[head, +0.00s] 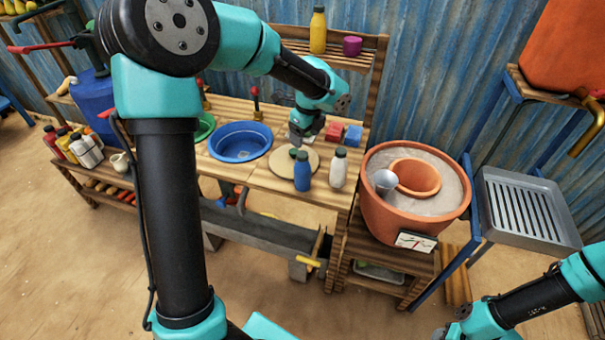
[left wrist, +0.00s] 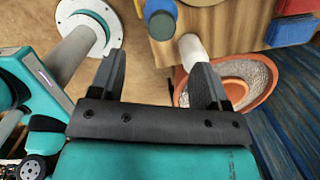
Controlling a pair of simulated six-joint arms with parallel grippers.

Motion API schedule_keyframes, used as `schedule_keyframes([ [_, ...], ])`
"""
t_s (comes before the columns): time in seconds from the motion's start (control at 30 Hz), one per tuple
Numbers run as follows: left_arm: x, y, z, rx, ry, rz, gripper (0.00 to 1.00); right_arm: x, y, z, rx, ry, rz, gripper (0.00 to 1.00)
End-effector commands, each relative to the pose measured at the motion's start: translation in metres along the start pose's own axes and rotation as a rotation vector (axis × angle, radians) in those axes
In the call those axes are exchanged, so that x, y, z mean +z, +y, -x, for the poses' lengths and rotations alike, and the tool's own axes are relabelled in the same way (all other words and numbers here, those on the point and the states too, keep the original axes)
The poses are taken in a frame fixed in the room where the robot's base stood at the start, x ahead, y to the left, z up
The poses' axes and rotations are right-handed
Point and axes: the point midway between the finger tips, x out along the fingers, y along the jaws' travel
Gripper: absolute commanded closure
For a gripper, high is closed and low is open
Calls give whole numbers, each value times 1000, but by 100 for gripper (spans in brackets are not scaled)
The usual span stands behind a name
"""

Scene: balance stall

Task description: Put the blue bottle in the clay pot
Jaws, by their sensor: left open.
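The blue bottle (head: 302,174), with a dark cap, stands upright at the front edge of the wooden bench beside a white bottle (head: 338,168). The clay pot (head: 387,217) is right of the bench; a sand ring surrounds its inner clay pot (head: 416,177). My left gripper (head: 297,141) is above the bench just behind the blue bottle. In the left wrist view its fingers (left wrist: 160,65) are wide apart with nothing between them, and the blue bottle (left wrist: 160,24) is beyond their tips. My right forearm shows at the lower right; its fingers do not show.
A metal cup (head: 384,181) is at the clay pot's left inner side. A round board (head: 283,163) and a blue basin (head: 240,142) are on the bench. Red and blue blocks (head: 353,134) lie behind. A grey slatted tray (head: 528,210) stands right of the pot.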

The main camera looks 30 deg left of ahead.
Motion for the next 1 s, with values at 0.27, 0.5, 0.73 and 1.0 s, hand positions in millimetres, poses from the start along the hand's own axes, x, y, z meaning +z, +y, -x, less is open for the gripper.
schedule_keyframes([
  [0.27, 0, 0, -38, 1, 0, 0, 30, 0, 0, 0, 0, 0, 0, 57],
  [0.5, 0, 0, -40, -1, 0, 0, 30, 0, 0, 0, 0, 0, 0, 57],
  [0.73, 0, 0, -45, 1, 0, 0, 30, 0, 0, 0, 0, 0, 0, 57],
  [1.0, 2, -2, -80, 3, 0, -1, 30, 0, 0, 0, 0, 0, 0, 57],
])
